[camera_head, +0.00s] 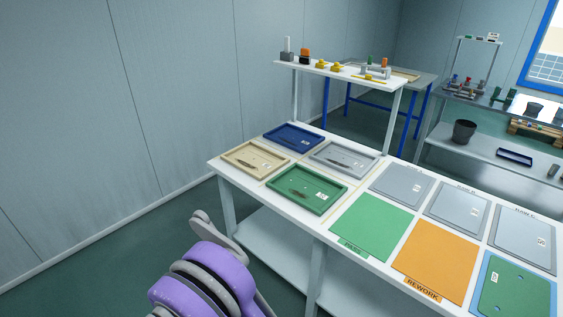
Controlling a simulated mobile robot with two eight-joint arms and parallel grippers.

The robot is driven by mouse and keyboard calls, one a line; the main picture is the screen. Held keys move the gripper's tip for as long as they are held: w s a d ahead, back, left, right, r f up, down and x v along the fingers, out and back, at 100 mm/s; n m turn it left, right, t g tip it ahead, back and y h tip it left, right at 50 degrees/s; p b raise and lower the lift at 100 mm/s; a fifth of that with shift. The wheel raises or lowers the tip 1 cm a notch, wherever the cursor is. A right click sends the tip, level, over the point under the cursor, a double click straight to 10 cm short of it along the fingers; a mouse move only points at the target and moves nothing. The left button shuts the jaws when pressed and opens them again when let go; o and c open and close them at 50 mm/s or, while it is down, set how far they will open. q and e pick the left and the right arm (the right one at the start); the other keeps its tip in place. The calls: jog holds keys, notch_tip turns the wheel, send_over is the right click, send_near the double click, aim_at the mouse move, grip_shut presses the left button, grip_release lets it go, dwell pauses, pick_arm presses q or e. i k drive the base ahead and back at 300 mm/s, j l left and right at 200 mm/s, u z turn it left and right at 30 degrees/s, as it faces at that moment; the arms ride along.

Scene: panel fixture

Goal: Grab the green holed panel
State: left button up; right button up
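The green holed panel (513,291) lies at the lower right corner of the white table, on a blue base (485,275) whose border shows around it. It is flat, with small dark holes and a white label, and the frame's edge cuts off part of it. A purple and grey link of one of my arms shows at the bottom left, in front of the table and far from the panel. Neither gripper shows in the view.
The white table (330,222) holds a green tray (304,203), beige, blue and grey trays, a green PASS mat (372,227), an orange REWORK mat (437,262) and several grey panels. A raised shelf (345,74) with small parts stands behind. Green floor is open at left.

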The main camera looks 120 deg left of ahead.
aim_at(321, 192)
jog(key=u, duration=3.85)
